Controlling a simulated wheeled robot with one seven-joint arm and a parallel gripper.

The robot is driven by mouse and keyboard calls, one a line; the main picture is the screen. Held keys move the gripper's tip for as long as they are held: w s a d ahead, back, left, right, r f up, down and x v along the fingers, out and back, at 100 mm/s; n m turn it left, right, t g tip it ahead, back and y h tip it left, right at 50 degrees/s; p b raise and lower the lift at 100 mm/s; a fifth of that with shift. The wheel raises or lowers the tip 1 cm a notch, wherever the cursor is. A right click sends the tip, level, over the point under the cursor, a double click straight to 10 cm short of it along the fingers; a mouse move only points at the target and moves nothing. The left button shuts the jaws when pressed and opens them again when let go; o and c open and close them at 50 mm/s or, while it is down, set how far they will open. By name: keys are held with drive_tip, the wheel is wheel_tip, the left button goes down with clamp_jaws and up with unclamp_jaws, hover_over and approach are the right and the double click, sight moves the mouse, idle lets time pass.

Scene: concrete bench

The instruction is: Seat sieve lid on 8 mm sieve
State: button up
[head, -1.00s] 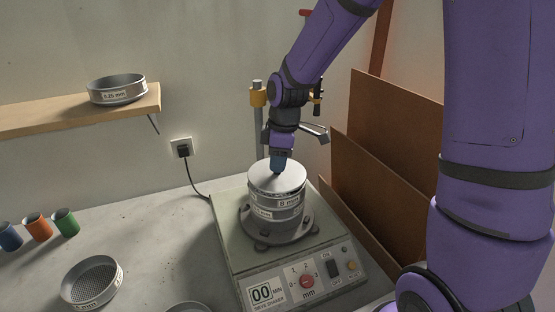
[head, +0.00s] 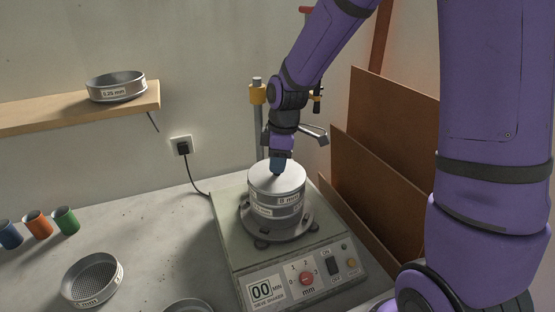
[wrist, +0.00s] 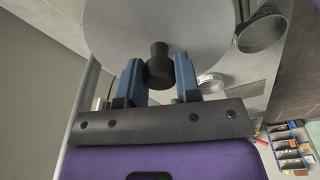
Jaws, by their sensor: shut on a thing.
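The sieve lid (head: 291,179) is a flat grey disc on top of the sieve stack. In the wrist view the lid (wrist: 110,30) has a black knob (wrist: 158,66) between my blue fingertips. My gripper (head: 277,170) points down and is shut on this knob; it also shows in the wrist view (wrist: 159,78). The 8 mm sieve (head: 290,200) is directly under the lid, its label facing forward. I see no clear gap between lid and sieve, but cannot tell whether the lid is fully down. A lower labelled sieve (head: 263,211) is beneath it.
The stack stands on a sieve shaker (head: 234,245) with a rear post (head: 258,130) and clamp lever. Loose sieves are on the bench (head: 91,302) and shelf (head: 117,90). Orange (head: 38,225) and other coloured cups are at left. Brown boards (head: 385,160) lean at right.

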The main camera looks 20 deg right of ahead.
drive_tip(key=o, duration=1.1)
drive_tip(key=r, duration=0.6)
drive_tip(key=d+r, duration=0.1)
drive_tip(key=r, duration=0.2)
drive_tip(key=shift+s+r, duration=0.25)
drive_tip(key=shift+r, duration=0.1)
drive_tip(key=shift+d+r, duration=0.1)
drive_tip(key=shift+r, duration=0.4)
drive_tip(key=s+d+r+m+t, duration=0.1)
drive_tip(key=s+d+r+m, duration=0.1)
drive_tip(key=s, duration=0.6)
drive_tip(key=s+d+r+m+t, duration=0.1)
drive_tip(key=s+r+m+t, duration=0.1)
drive_tip(key=s+r+m, duration=0.2)
drive_tip(key=s+d+r+m+t+h, duration=0.1)
drive_tip(key=s+d+r+m, duration=0.1)
drive_tip(key=s+m, duration=0.5)
drive_tip(key=shift+s+d+r+m+t, duration=0.15)
drive_tip(key=shift+s+r, duration=0.1)
drive_tip(key=shift+s, duration=0.5)
drive_tip(key=shift+s+d+r+m+t, duration=0.1)
drive_tip(key=shift+s+r, duration=0.2)
drive_tip(key=shift+s, duration=0.5)
drive_tip(key=shift+s+d+r+m+t, duration=0.15)
drive_tip(key=shift+s+r, duration=0.1)
drive_tip(key=shift+s, duration=0.5)
